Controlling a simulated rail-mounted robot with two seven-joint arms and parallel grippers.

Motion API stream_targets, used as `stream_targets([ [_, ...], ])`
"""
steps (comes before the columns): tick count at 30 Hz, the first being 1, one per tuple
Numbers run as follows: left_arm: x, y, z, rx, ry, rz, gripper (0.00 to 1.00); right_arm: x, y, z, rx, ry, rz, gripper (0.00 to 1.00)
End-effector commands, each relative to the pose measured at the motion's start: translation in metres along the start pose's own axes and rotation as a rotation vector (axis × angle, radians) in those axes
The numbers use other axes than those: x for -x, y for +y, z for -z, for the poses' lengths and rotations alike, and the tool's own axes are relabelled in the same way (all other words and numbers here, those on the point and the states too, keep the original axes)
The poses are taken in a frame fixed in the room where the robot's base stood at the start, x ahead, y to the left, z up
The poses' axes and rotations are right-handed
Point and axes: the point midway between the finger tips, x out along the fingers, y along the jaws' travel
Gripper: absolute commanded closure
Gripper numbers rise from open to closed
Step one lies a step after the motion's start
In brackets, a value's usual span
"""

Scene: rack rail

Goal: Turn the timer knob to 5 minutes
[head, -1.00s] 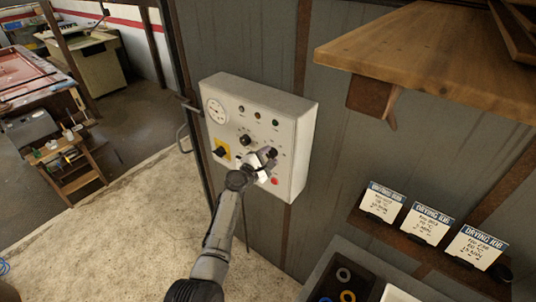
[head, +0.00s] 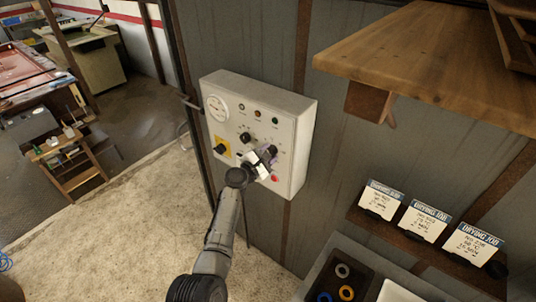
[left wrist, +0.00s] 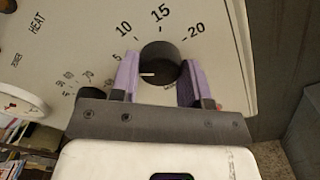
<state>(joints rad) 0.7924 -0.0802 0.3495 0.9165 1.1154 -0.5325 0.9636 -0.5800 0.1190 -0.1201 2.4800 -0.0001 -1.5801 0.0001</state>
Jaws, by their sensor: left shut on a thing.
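The timer knob (left wrist: 160,62) is a round black knob with a white pointer line, seen in the left wrist view. Its dial is printed 5, 10, 15 and 20. The pointer line faces left, slightly below the 5 mark (left wrist: 116,56). My left gripper (left wrist: 160,84) has purple pads on either side of the knob and is shut on it. In the head view my left gripper (head: 265,160) is at the lower right of the control box (head: 308,130) and largely hides the knob. My right gripper is not in view.
The box also bears a gauge (head: 217,108), another black knob (head: 246,138), a yellow-backed switch (head: 221,149) and a red button (head: 274,178). A wooden shelf (head: 430,60) juts out at upper right. Drying job cards (head: 425,221) stand on a ledge below it.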

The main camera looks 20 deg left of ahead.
Motion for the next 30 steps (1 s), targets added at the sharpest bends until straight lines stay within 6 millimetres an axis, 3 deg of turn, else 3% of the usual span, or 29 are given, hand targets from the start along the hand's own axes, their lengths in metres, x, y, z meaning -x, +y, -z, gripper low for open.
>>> stream_targets([
  [9, 0.000, 0.000, 0.000, -0.001, 0.000, 0.000, 0.32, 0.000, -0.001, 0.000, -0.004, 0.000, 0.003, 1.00],
  [20, 0.006, 0.000, 0.000, -0.002, 0.001, 0.000, 0.32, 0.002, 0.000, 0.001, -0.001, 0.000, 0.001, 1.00],
  [30, 0.051, 0.000, 0.001, -0.002, 0.001, -0.001, 0.32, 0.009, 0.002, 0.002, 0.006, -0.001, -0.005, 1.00],
])
